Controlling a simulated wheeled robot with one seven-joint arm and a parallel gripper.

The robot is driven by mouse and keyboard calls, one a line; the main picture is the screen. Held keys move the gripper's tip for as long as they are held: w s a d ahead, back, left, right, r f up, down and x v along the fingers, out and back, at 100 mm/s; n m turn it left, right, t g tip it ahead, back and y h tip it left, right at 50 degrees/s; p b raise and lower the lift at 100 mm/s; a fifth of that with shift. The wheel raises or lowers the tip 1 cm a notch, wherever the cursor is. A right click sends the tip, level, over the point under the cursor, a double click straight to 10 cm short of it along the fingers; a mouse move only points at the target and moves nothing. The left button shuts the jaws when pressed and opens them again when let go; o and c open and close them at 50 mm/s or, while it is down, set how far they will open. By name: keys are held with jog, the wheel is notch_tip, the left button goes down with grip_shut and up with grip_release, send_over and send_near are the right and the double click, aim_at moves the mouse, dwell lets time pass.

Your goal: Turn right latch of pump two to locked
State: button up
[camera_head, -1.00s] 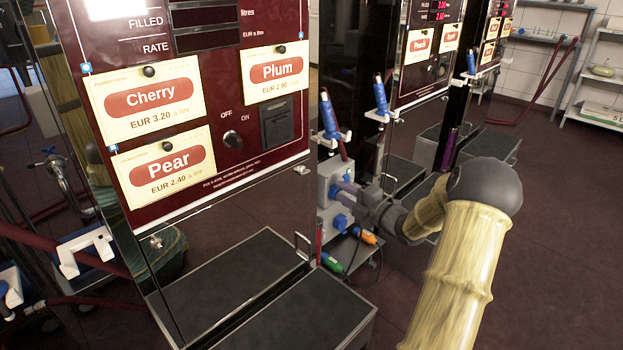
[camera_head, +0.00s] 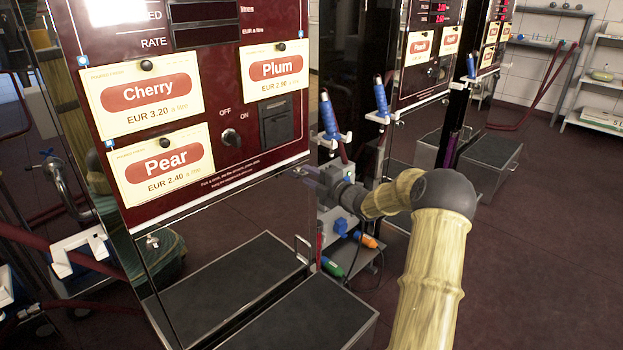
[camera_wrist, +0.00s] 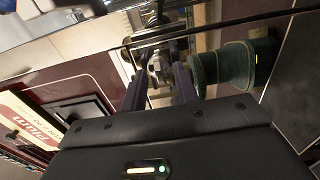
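The nearest pump (camera_head: 220,165) carries Cherry, Plum and Pear labels above a dark glossy lower panel. A small metal latch (camera_head: 153,242) sits at the left of that panel's top edge. The right latch, at the panel's upper right, is hidden in the head view by my gripper (camera_head: 308,178). In the wrist view my gripper (camera_wrist: 158,88) has its two dark fingers apart, pointing at the panel edge. Small metal parts (camera_wrist: 154,66) show between and beyond the fingertips; I cannot tell latch from reflection, or whether a finger touches it.
A power switch (camera_head: 231,138) sits above the panel. A dark-topped step (camera_head: 305,320) stands low in front of the pump.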

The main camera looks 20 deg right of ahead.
grip_shut()
